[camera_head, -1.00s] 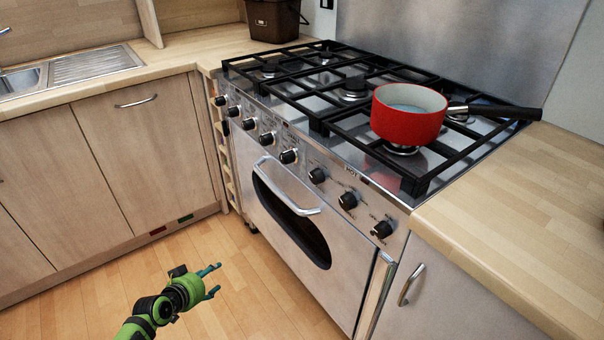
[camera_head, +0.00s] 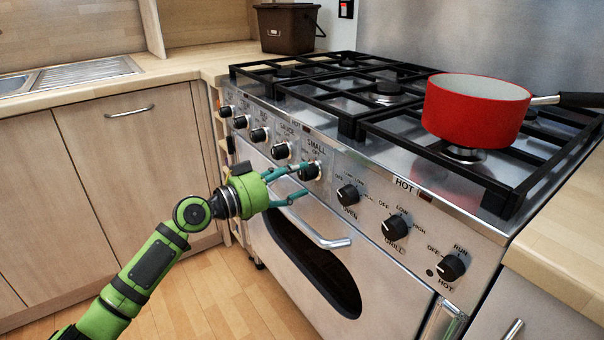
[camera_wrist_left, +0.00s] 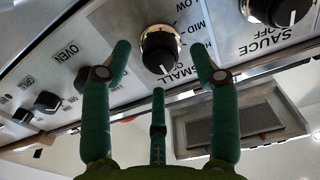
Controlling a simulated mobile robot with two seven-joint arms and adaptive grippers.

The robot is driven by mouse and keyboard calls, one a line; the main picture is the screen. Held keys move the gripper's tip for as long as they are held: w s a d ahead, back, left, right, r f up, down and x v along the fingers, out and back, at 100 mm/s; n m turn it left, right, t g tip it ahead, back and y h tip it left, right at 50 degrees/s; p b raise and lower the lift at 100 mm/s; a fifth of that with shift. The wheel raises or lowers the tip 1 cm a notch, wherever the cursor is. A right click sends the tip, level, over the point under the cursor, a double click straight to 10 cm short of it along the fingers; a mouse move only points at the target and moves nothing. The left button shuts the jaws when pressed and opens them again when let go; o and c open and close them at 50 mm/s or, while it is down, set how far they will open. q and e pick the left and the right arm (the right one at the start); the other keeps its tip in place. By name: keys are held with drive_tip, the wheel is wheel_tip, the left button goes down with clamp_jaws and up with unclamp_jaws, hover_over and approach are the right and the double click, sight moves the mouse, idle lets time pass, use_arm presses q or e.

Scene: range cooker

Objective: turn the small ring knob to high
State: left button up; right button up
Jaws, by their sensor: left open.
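The small ring knob (camera_head: 309,171) is a black knob with a silver base, under the SMALL label on the cooker's sloping front panel. My left gripper (camera_head: 300,180) is open just in front of it, with teal fingers. In the left wrist view, which shows the panel upside down, the knob (camera_wrist_left: 160,50) sits between the two outer fingertips (camera_wrist_left: 162,52). A third finger stands below it. I see gaps at the knob's sides. Its white pointer mark faces the SMALL label, where OFF is printed on the neighbouring knob. My right gripper is not in view.
The sauce knob (camera_head: 281,151) is left of it and the oven knob (camera_head: 347,195) right. The oven door handle (camera_head: 315,232) runs below my fingers. A red pan (camera_head: 475,112) stands on the right of the hob. The floor in front is clear.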

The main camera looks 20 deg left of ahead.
use_arm(q)
drive_tip(key=shift+x, duration=1.15)
drive_tip(key=shift+c, duration=0.4)
drive_tip(key=shift+a, duration=0.1)
drive_tip(key=c, duration=1.1)
drive_tip(key=shift+o, duration=0.2)
